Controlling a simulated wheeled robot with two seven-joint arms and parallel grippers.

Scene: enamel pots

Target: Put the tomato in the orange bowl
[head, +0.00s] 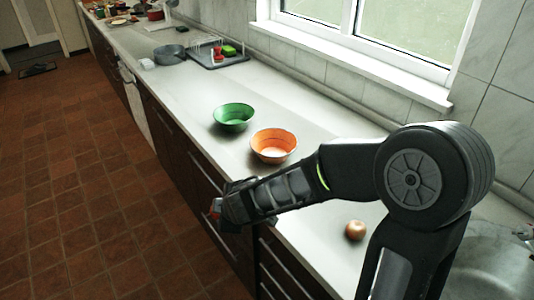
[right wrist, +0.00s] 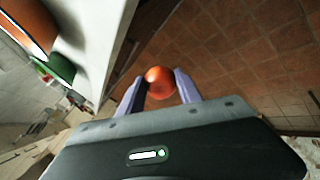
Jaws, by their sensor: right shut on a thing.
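The orange bowl (head: 273,147) stands on the white counter, and part of it shows at the upper left of the right wrist view (right wrist: 30,30). In the right wrist view my right gripper (right wrist: 159,85) is shut on a red tomato (right wrist: 160,80), held between its two fingers with the floor behind it. In the head view the right gripper (head: 214,212) is at the counter's front edge, to the left of and nearer than the orange bowl. Only a small red bit of the tomato shows there. My left gripper is not in view.
A green bowl (head: 233,118) stands just left of the orange bowl. An onion (head: 355,230) lies on the counter behind my right arm's elbow side. A grey pot (head: 170,54) and a dish rack (head: 216,58) stand farther back. A sink (head: 497,262) is at the right.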

